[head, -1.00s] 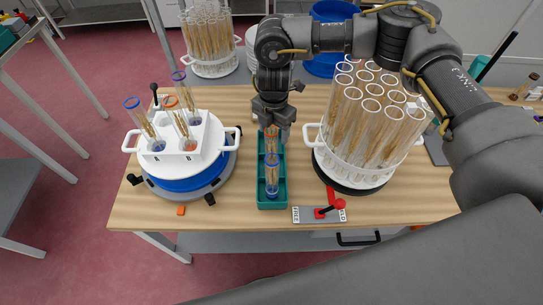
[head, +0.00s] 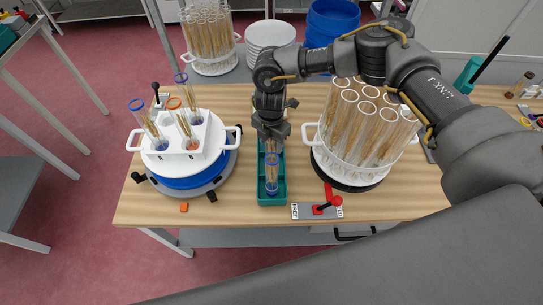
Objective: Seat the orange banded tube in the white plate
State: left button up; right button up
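The white plate (head: 208,158), with spots marked A and B, sits on a blue round base at the left of the table. A green tray (head: 265,200) at the table's middle holds a blue banded tube (head: 272,174) in front. Behind it, another tube stands partly hidden under my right gripper (head: 271,140), its rim covered. My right gripper points down over that tube; whether its fingers are closed on it is not clear. My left gripper is not in view.
A white rack (head: 345,172) full of tall tubes stands right of the tray, close to my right arm. A red-handled lever (head: 328,205) is at the front edge. A small orange piece (head: 184,207) lies front left. Bare wood lies between plate and tray.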

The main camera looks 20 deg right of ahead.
jog(key=c, duration=1)
jog(key=shift+c, duration=0.2)
jog(key=shift+r, duration=0.1)
grip_shut()
